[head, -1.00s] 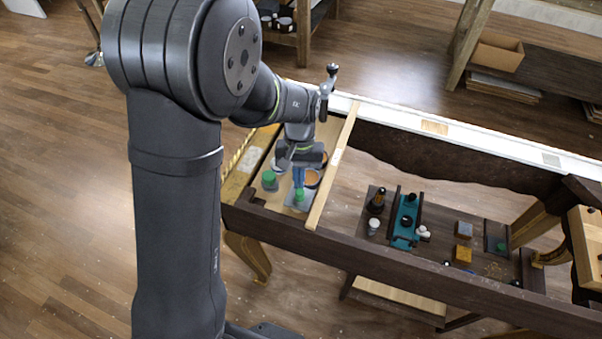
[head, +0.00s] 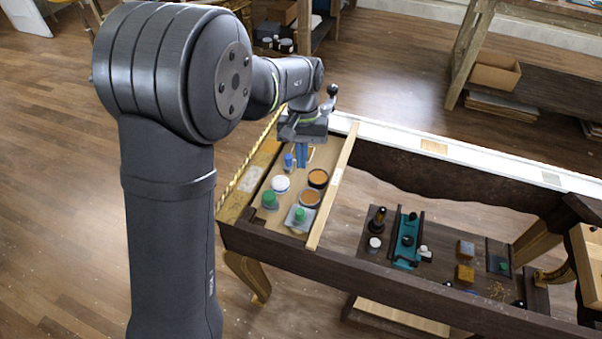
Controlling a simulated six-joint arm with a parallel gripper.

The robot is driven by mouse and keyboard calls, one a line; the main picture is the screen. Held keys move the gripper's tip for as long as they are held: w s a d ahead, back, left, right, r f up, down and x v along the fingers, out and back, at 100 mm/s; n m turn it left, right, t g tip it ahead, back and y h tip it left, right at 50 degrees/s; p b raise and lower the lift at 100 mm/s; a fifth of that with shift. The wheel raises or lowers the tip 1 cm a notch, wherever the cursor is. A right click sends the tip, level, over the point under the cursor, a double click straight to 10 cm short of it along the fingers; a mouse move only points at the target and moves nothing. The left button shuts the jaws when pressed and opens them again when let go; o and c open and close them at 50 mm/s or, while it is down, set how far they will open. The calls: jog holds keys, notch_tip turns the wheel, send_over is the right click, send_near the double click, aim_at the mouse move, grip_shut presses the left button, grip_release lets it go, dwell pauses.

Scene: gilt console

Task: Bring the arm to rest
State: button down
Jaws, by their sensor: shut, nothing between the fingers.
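My gripper (head: 303,158) is at the end of my arm, pointing down over the left end of the console (head: 340,255). Its blue fingers are shut with nothing between them. It hangs above the back part of the light board (head: 267,228) that holds several jars and pots. The fingertips look apart from these items, but their exact height is hard to judge.
Near the gripper are a blue-capped bottle (head: 288,162), a white-topped pot (head: 280,184), orange-topped jars (head: 318,178) and green-topped pieces (head: 270,199). A wooden strip (head: 333,195) borders them.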

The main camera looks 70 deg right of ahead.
jog(key=shift+d+r, duration=0.1)
jog(key=shift+r, duration=0.45)
jog(key=x, duration=0.9)
jog(key=shift+f, duration=0.15)
jog(key=shift+s+a+f, duration=0.15)
jog(key=shift+a+f, duration=0.05)
jog(key=shift+a, duration=0.35)
jog(key=shift+s+a+f, duration=0.15)
jog(key=shift+a+f, duration=0.05)
jog(key=shift+a, duration=0.35)
jog(key=shift+s+a, duration=0.2)
jog(key=shift+a, duration=0.65)
